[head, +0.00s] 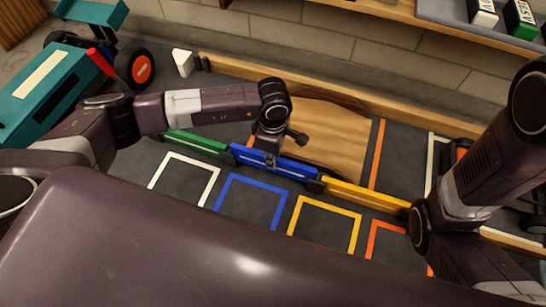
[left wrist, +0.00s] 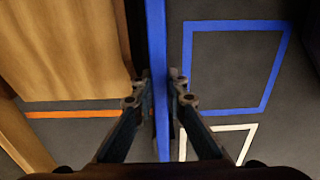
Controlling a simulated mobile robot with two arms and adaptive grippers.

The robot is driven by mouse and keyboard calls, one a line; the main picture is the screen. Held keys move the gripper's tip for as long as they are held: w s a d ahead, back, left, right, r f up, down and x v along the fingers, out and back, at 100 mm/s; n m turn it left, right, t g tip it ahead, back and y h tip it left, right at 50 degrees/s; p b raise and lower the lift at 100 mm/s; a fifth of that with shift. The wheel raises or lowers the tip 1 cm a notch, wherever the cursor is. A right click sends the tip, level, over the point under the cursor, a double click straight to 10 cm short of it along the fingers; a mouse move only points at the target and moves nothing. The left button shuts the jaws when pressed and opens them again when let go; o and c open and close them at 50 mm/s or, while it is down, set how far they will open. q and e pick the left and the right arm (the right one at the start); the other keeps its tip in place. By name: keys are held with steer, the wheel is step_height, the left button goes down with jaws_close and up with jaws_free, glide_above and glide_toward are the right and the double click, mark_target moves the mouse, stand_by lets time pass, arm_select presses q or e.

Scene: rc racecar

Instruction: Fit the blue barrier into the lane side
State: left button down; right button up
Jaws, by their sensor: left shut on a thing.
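The blue barrier (head: 297,171) stands in line between the green barrier (head: 190,141) and the yellow barrier (head: 360,195), along the lane side. My left gripper (head: 268,158) points down and is shut on the blue barrier. In the left wrist view, the blue barrier (left wrist: 157,45) runs as a narrow strip between the fingers of my left gripper (left wrist: 160,90). Whether its lower edge is fully seated cannot be told. My right arm comes in from the right, and its gripper does not show.
Painted white (head: 152,183), blue (head: 217,196), yellow (head: 290,220) and orange (head: 370,238) outlines lie on the near floor. A wooden ramp (head: 325,135) stands behind the blue barrier. A teal car (head: 40,95) is at the left. A wooden rail (head: 350,98) runs along the back.

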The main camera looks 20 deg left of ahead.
arm_select(q)
steer(key=shift+f+b, duration=1)
steer(key=shift+f, duration=0.45)
steer(key=c, duration=1.8)
jaws_free()
steer(key=shift+c, duration=0.2)
steer(key=shift+r, duration=0.15)
step_height(320, 180, up, 12)
steer(key=shift+f, duration=0.1)
